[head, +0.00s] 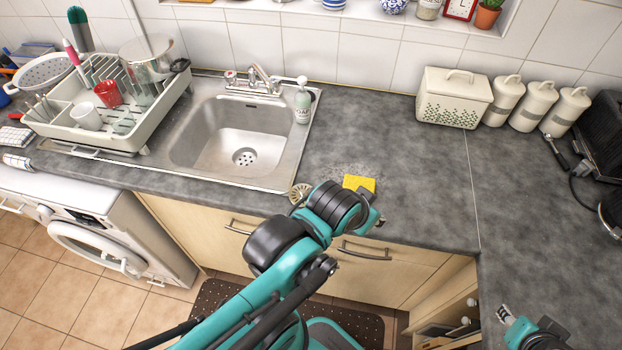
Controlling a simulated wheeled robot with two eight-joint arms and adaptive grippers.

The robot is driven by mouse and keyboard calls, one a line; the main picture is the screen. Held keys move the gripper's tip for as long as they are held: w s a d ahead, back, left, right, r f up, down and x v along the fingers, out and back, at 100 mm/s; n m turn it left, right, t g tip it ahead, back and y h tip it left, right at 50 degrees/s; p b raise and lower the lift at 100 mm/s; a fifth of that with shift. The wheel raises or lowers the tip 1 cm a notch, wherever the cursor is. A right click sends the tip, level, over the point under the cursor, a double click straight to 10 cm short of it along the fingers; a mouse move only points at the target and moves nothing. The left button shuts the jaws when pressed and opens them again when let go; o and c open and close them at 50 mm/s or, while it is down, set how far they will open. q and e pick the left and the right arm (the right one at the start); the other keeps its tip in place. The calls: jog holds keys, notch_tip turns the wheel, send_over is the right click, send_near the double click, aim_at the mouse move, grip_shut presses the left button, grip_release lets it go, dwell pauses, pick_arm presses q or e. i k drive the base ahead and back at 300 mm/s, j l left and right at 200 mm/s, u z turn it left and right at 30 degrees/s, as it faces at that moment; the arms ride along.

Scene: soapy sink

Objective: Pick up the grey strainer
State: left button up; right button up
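My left arm comes in from the bottom and ends over the front of the worktop, right of the sink. My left gripper (376,219) is mostly hidden behind its own wrist, so its opening does not show. It is far from the strainer. My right gripper (504,313) is low at the right, over the worktop. Its tips are small, and whether they are open is unclear.
The sink (217,145) is empty. A soap bottle (303,101) stands at its back right corner. A yellow sponge (359,183) and a small round brush-like thing (300,193) lie near my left wrist.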

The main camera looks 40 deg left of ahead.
aim_at(297, 192)
jog(key=j+u, duration=0.15)
jog(key=u, duration=1.35)
jog(key=l+z, duration=0.15)
jog(key=z, duration=0.25)
jog(key=i+j, duration=0.05)
